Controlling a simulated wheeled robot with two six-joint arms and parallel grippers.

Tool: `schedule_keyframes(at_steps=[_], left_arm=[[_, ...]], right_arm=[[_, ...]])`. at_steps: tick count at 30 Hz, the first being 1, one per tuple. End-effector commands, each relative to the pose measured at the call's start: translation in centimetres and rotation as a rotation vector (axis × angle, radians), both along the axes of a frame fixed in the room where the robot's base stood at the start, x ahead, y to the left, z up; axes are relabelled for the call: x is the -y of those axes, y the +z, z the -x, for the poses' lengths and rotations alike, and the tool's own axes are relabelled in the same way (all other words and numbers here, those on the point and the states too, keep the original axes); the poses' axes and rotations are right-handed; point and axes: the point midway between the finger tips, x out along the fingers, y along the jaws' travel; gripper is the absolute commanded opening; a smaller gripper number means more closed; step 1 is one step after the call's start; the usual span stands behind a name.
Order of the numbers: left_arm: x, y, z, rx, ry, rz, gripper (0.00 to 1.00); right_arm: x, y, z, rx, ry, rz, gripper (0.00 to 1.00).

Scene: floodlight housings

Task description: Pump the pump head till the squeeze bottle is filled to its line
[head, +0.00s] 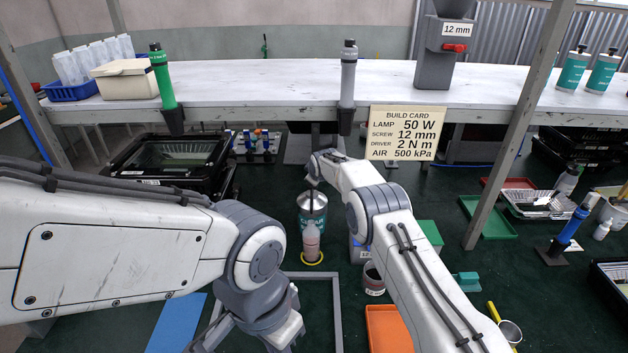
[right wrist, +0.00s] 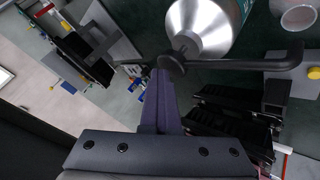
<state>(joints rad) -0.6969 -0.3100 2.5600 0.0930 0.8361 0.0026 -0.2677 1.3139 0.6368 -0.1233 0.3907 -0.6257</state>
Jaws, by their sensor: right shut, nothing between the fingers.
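The pump bottle (head: 313,203), silver-topped with a teal label, stands on the green bench in the head view. The squeeze bottle (head: 311,240), pale with pinkish contents, stands in front of it on a yellow ring (head: 312,259); its fill line is too small to make out. In the right wrist view the dark pump head (right wrist: 172,66) sits above the silver shoulder, its spout pointing right. My right gripper (right wrist: 163,78) is shut and empty, its tips at the pump head; I cannot tell if they touch. My left gripper (head: 215,332) is low in the head view, its fingertips partly hidden.
A build card (head: 407,133) hangs at the shelf edge. A black tray (head: 170,160) lies behind left, an orange tray (head: 388,328) front right, and a small cup (head: 374,279) right of the squeeze bottle. A grey frame (head: 337,312) lies in front.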

Motion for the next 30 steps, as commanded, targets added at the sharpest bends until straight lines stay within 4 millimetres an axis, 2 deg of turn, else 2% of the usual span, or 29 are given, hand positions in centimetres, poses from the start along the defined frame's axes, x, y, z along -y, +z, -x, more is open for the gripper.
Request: schedule_keyframes(at_steps=[1,5,20,30], left_arm=[[0.0,0.0,0.0,0.0,0.0,0.0,0.0],[0.0,0.0,0.0,0.0,0.0,0.0,0.0],[0.0,0.7,0.0,0.0,0.0,0.0,0.0],[0.0,0.8,0.0,0.0,0.0,0.0,0.0]], right_arm=[[0.1,-0.8,0.3,-0.016,-0.001,0.004,0.0],[0.1,-0.6,0.3,-0.017,-0.002,0.005,0.0],[0.1,2.4,0.3,-0.012,-0.001,0.003,0.0],[0.0,2.8,0.1,-0.006,0.0,0.001,0.0]])
